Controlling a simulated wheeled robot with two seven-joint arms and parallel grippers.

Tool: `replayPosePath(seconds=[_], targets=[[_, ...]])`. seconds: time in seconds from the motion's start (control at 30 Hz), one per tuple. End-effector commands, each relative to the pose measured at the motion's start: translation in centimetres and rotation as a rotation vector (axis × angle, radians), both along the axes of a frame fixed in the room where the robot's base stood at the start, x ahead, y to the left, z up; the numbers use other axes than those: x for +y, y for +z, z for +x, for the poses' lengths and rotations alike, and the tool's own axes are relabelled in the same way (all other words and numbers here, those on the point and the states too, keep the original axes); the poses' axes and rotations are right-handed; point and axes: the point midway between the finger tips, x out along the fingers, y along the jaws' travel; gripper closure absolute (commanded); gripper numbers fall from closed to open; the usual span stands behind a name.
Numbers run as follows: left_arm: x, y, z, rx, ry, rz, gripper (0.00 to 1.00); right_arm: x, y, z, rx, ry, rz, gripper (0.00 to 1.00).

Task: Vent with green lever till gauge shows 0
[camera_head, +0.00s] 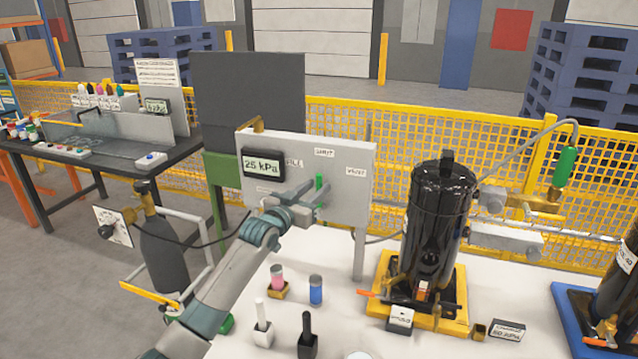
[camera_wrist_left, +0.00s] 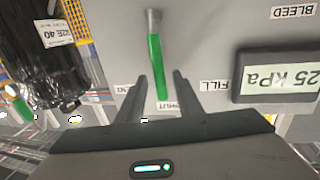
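The green lever (camera_head: 319,183) is on the grey panel (camera_head: 345,190), pointing up toward the SHUT label, between the FILL and VENT labels. In the left wrist view, which is upside down, the green lever (camera_wrist_left: 156,68) lies between my finger tips. The gauge (camera_head: 262,164) on the panel reads 25 kPa; it also shows in the left wrist view (camera_wrist_left: 278,76). My left gripper (camera_head: 318,192) is at the lever; its fingers (camera_wrist_left: 161,80) are open, with gaps on both sides of the lever. My right gripper is not in view.
Pink (camera_head: 278,278) and blue (camera_head: 316,290) capped items and small black and white holders stand on the white table in front. A yellow mesh fence (camera_head: 400,135) runs behind.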

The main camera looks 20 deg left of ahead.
Motion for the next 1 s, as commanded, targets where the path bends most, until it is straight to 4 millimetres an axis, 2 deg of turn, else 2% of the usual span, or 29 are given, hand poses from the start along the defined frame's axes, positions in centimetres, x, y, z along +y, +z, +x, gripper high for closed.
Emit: replayPosePath(seconds=[0.2, 0.63, 0.67, 0.77, 0.8, 1.0], targets=[[-0.4, 0.1, 1.8, 0.001, 0.0, -0.001, 0.68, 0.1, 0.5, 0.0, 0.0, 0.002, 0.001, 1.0], [-0.5, 0.0, 2.3, 0.0, 0.0, 0.0, 0.68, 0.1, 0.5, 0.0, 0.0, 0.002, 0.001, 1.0], [-0.5, 0.0, 2.3, 0.0, 0.0, 0.0, 0.72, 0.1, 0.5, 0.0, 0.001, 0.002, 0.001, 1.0], [-0.5, 0.0, 2.3, 0.0, 0.0, 0.0, 0.96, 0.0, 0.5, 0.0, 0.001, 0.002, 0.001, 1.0], [-0.5, 0.0, 2.3, 0.0, 0.0, 0.0, 1.0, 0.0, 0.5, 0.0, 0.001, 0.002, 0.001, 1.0], [-0.5, 0.0, 2.3, 0.001, 0.0, 0.002, 1.0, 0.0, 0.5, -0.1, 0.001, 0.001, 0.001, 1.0]])
